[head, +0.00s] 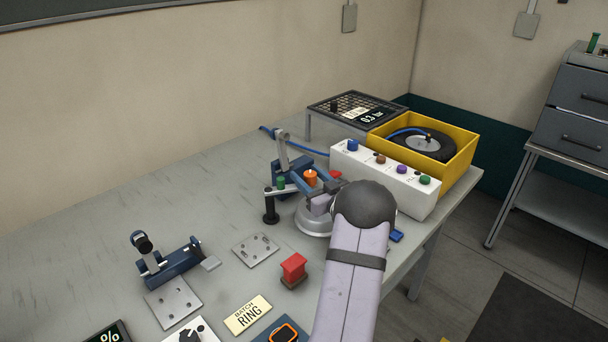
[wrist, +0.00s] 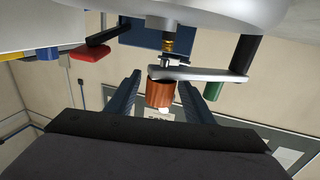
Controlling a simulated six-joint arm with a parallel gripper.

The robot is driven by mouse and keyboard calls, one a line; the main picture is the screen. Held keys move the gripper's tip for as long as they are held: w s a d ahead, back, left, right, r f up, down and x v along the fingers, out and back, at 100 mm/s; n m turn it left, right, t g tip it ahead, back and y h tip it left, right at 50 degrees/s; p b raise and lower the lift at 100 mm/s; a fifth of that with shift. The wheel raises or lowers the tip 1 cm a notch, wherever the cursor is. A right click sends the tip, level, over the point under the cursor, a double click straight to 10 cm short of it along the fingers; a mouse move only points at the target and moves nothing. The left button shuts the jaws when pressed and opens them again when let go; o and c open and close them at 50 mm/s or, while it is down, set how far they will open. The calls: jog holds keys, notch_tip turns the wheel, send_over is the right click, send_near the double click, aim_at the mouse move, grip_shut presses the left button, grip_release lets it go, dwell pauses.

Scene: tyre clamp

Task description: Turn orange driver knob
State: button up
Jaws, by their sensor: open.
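The orange driver knob (head: 310,176) sits on the blue clamp fixture (head: 291,184) near the middle of the bench in the head view. In the wrist view the ribbed orange knob (wrist: 160,94) shows below a grey lever arm (wrist: 200,74), with a brass part above it. My gripper (wrist: 160,92) is open, with one dark finger on each side of the knob. A gap shows between the knob and each finger, so neither seems to touch it. In the head view my gripper (head: 321,203) is beside the fixture, largely hidden by my wrist.
A white box with coloured knobs (head: 388,178) stands close to the right. Behind it is a yellow crate (head: 460,160) with a tyre. A red block (head: 293,268) and a slotted plate (head: 255,250) lie in front. The bench at the left (head: 120,205) is clear.

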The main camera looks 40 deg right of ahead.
aim_at(314, 181)
jog(key=shift+b+v, duration=0.5)
jog(key=shift+v, duration=1.75)
jog(key=shift+r, duration=0.1)
